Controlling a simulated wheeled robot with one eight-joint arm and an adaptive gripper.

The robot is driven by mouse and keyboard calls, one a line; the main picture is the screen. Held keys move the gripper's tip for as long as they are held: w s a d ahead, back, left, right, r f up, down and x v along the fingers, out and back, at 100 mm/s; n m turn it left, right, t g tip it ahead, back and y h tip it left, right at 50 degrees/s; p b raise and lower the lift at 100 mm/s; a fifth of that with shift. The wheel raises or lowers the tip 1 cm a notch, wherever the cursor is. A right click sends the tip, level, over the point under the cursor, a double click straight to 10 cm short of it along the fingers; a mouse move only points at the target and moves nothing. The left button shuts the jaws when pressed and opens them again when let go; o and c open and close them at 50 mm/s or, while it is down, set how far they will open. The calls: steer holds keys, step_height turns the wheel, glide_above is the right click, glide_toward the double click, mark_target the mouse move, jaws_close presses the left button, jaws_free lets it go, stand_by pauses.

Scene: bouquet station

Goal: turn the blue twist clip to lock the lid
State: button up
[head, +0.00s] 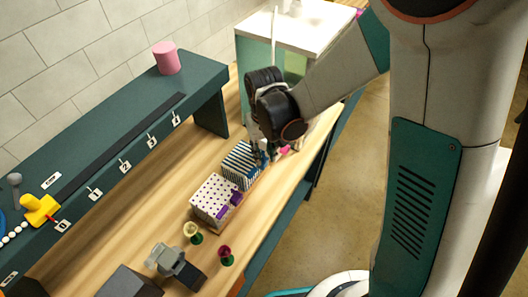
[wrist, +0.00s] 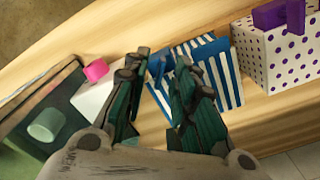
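The blue-and-white striped box (head: 238,163) stands on the wooden bench beside the dotted box. In the wrist view the striped box (wrist: 222,72) lies just beyond and right of my fingertips. A blue piece, apparently the twist clip (wrist: 158,66), shows between the fingertips at the box's near side. My gripper (wrist: 161,60) is open, with one dark green finger on each side of the blue piece. I cannot tell whether either finger touches it. In the head view my gripper (head: 262,148) is at the striped box's right end and hides part of it.
A purple-dotted white box (head: 212,201) with a purple clip (head: 236,198) stands close by. A pink knob (wrist: 96,70) is left of my fingers. A green raised shelf (head: 110,130) runs along the wall.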

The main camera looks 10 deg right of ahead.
jaws_close()
steer(key=shift+n, duration=0.3)
steer(key=n+b, duration=0.1)
steer(key=n, duration=0.2)
steer(key=shift+b, duration=0.4)
steer(key=shift+n+b, duration=0.5)
steer(key=shift+n, duration=1.5)
jaws_free()
steer(key=shift+r, duration=0.1)
